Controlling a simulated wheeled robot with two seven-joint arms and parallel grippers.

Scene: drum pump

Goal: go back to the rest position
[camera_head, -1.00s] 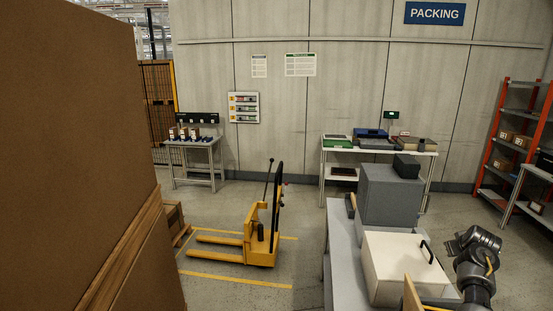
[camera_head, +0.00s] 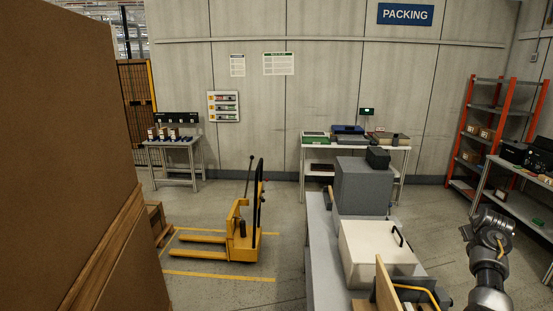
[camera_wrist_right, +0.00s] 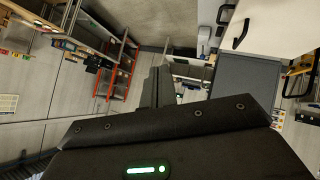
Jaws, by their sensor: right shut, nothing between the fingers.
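My right arm (camera_head: 487,262) stands bent at the right edge of the head view, to the right of the table with the cream box. In the right wrist view my right gripper (camera_wrist_right: 158,76) has its dark fingers together, with nothing between them. The fingers point out over open floor and touch nothing that I can see. My left arm and left gripper are not in view.
A grey table (camera_head: 319,245) holds a grey box (camera_head: 362,187) and a cream box (camera_head: 372,250) with a black handle. A yellow pallet truck (camera_head: 243,235) stands left of it. Large brown cartons (camera_head: 65,150) block the left. An orange shelf (camera_head: 468,135) stands right.

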